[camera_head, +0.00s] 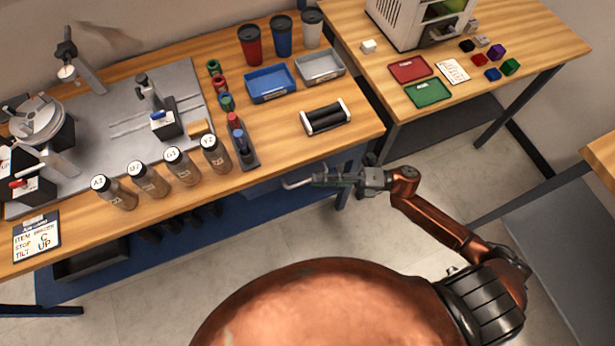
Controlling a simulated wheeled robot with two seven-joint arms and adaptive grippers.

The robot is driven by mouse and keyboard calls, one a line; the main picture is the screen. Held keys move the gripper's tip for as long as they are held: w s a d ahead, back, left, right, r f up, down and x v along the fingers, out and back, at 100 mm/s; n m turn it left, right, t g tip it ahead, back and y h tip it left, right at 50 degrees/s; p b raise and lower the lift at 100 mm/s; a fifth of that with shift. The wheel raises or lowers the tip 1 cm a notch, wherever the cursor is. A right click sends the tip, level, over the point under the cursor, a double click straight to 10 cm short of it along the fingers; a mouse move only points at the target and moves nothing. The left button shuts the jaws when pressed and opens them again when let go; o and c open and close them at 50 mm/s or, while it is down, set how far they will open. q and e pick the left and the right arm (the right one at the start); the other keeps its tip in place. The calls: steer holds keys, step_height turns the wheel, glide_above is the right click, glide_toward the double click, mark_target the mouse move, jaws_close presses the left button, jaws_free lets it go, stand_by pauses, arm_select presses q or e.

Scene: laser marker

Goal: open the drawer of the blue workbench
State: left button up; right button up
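The blue workbench (371,137) has a wooden top and blue parts underneath. It runs across the left and middle of the view. Below its front edge, a blue front (262,188), which looks like the drawer, is partly hidden by the tabletop. A pale, curved metal bar (296,183) juts out in front of it and looks like the drawer handle. My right gripper (318,179) is at the right end of this bar, level with the bench front. I cannot tell whether its fingers are around the bar or only beside it. My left gripper is out of view.
Labelled bottles (150,180) stand near the bench's front edge. A black roller piece (325,117), a blue tray (270,83) and cups (281,36) are on top. A second table (550,40) stands at the right. Floor (390,215) is clear between the bench and me.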

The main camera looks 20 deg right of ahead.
mark_target(309, 179)
steer(key=shift+x, duration=1.9)
steer(key=shift+c, duration=0.6)
jaws_close()
